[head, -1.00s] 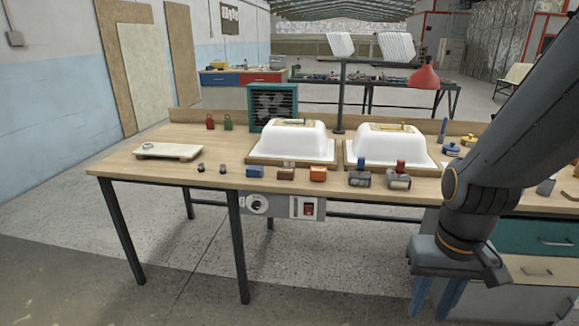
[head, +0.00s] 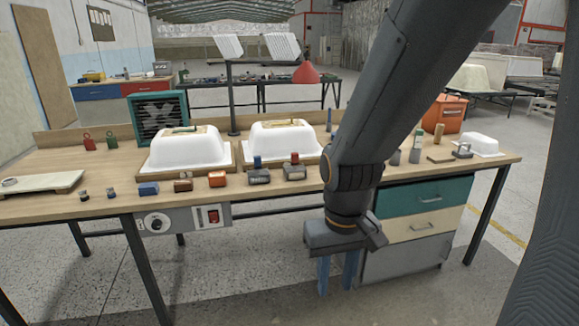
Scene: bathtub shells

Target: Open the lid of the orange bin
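The orange bin (head: 445,115) stands at the back right of the workbench, to the right of my arm. My arm hides part of the bench to its left. A lid appears to lie closed on its top, but the bin is too small in view to make out the edge or a handle. My gripper (head: 337,272) points down in front of the bench, left of and well apart from the bin. Its two blue fingers are spread with nothing between them.
The workbench (head: 110,192) holds two white tub shells (head: 187,150) and several small coloured blocks and tools. A small white tub (head: 475,145) sits right of the bin. A drawer unit (head: 425,225) is below the bench. Floor in front is clear.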

